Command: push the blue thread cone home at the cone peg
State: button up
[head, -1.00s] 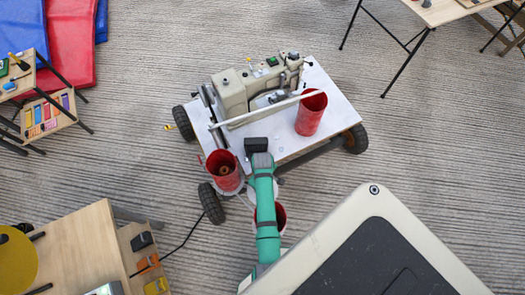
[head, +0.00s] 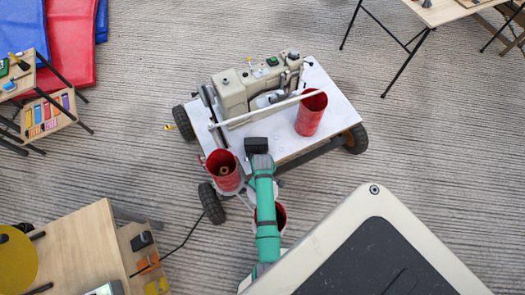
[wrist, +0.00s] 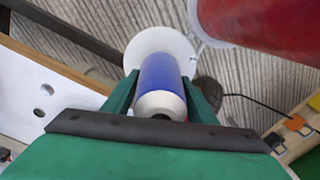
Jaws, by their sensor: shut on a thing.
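The blue thread cone (wrist: 160,75) shows in the wrist view between the two green fingers of my gripper (wrist: 161,92), which is shut on it. Its pale, narrower end with a dark centre faces the wrist camera. Beyond its far end is a round white disc (wrist: 151,42); I cannot tell whether the cone touches it. No peg shows, and the cone covers the disc's middle. In the head view my arm hides the cone, and the dark wrist part (head: 257,146) is over the front edge of the white machine table (head: 335,95).
A red cylinder (head: 230,182) stands close left of my arm and another (head: 310,120) stands on the table. A third (head: 281,214) is partly under my arm. The sewing machine (head: 240,92) fills the table's back. A wooden table (head: 80,245) is at lower left.

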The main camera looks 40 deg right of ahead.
jog(key=shift+f, duration=1.05)
dwell(0.4)
jog(key=o, duration=1.3)
jog(key=shift+o, duration=0.2)
notch_tip(320, 180, up, 11)
jog(key=shift+f, duration=0.15)
